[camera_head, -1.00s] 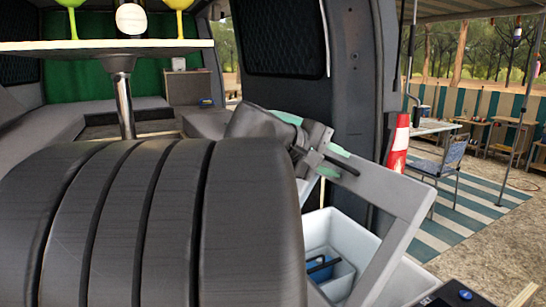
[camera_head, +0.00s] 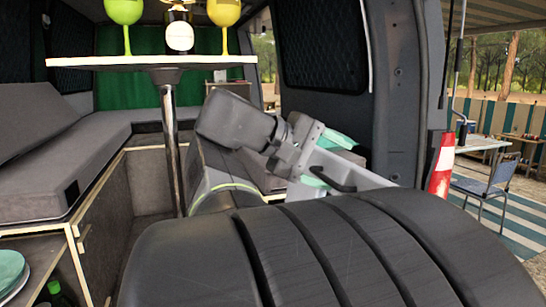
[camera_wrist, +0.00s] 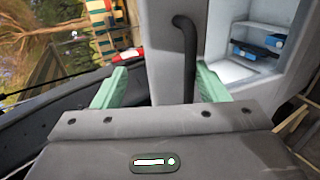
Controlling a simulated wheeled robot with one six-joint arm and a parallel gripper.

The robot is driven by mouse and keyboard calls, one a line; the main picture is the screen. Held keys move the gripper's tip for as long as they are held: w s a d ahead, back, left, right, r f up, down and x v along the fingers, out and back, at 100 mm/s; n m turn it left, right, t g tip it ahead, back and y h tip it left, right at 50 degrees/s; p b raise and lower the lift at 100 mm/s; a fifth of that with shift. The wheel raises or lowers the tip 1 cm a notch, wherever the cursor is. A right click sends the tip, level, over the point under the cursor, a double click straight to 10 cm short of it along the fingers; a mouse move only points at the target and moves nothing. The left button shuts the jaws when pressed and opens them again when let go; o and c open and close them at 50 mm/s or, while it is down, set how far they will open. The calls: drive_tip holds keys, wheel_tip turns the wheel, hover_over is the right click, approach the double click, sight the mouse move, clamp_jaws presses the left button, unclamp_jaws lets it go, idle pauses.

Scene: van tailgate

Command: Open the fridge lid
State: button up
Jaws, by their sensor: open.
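The fridge lid is a light grey panel (camera_head: 362,174) with a black bar handle (camera_head: 333,181). It stands raised in the head view, partly hidden behind my arm. In the wrist view the lid (camera_wrist: 165,45) is upright, with the handle (camera_wrist: 187,60) running down its face. Beside it the white fridge interior (camera_wrist: 285,75) shows, holding blue items (camera_wrist: 254,51). My gripper (camera_head: 327,160) is at the handle, with pale green fingers open. In the wrist view my gripper (camera_wrist: 162,85) has the handle between its fingers, nearer the right one, with gaps visible on both sides.
A white table (camera_head: 150,62) with goblets and a bottle stands on a metal post (camera_head: 170,140). Grey bench cushions (camera_head: 50,165) are at left. The van's door pillar (camera_head: 400,90) is right of my gripper. A traffic cone (camera_head: 441,165) and chair (camera_head: 483,188) are outside.

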drive_tip(key=shift+o, duration=0.2)
drive_tip(key=shift+s+a+r, duration=0.15)
drive_tip(key=shift+a+r, duration=0.15)
drive_tip(key=shift+r, duration=0.35)
drive_tip(key=shift+f, duration=0.1)
drive_tip(key=shift+c, duration=0.4)
drive_tip(key=shift+s+a, duration=0.3)
drive_tip(key=shift+a, duration=0.55)
drive_tip(key=c, duration=0.3)
drive_tip(key=s+a+p, duration=0.1)
drive_tip(key=a+p, duration=0.1)
drive_tip(key=a, duration=0.2)
drive_tip(key=s+a+p, duration=0.1)
drive_tip(key=a+p, duration=0.1)
drive_tip(key=a, duration=0.3)
drive_tip(key=s+a+f+p, duration=0.1)
drive_tip(key=s+a+p, duration=0.1)
drive_tip(key=a, duration=0.2)
drive_tip(key=shift+a, duration=0.35)
